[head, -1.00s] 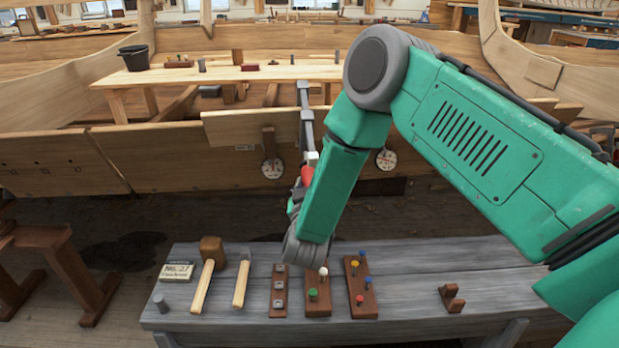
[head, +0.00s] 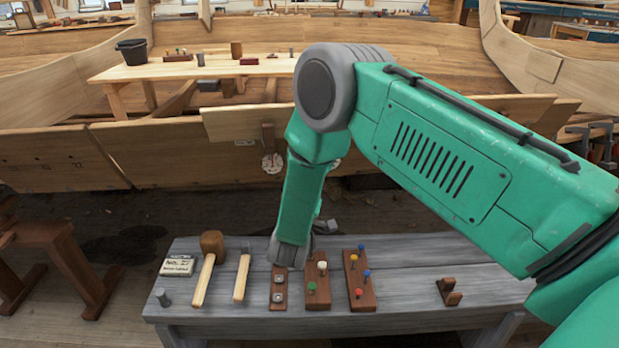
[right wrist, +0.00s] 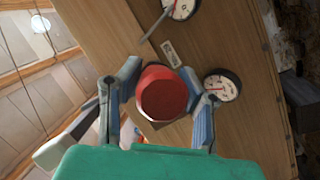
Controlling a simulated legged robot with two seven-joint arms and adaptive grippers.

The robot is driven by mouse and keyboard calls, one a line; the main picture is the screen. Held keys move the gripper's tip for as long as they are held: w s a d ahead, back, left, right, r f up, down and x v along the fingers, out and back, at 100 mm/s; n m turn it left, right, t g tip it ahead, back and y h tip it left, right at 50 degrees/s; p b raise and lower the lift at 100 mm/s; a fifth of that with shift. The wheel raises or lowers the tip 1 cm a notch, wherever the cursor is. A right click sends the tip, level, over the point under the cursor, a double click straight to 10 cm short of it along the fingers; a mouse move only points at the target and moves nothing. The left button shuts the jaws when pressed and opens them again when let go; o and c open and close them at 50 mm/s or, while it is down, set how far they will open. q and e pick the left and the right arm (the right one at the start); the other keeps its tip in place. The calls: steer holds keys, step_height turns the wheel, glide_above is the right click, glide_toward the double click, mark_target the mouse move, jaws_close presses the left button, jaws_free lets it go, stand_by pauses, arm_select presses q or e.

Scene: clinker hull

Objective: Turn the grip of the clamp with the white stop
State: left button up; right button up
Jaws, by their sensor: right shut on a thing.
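A red grip (right wrist: 163,93) fills the middle of the right wrist view, seen nearly end-on. My right gripper (right wrist: 160,72) has one finger on each side of it and is shut on it. A pale piece (right wrist: 58,146) shows at the lower left there; I cannot tell whether it is the white stop. My left gripper is in neither view.
The grey bench (head: 415,270) below carries a mallet (head: 211,246), peg boards (head: 360,282) and a label block (head: 178,265). Its right part is mostly clear.

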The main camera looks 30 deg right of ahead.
steer(key=shift+a, duration=0.1)
steer(key=o, duration=1.1)
steer(key=shift+w, duration=0.1)
steer(key=v, duration=1.2)
steer(key=shift+a+f, duration=0.1)
steer(key=shift+f, duration=0.05)
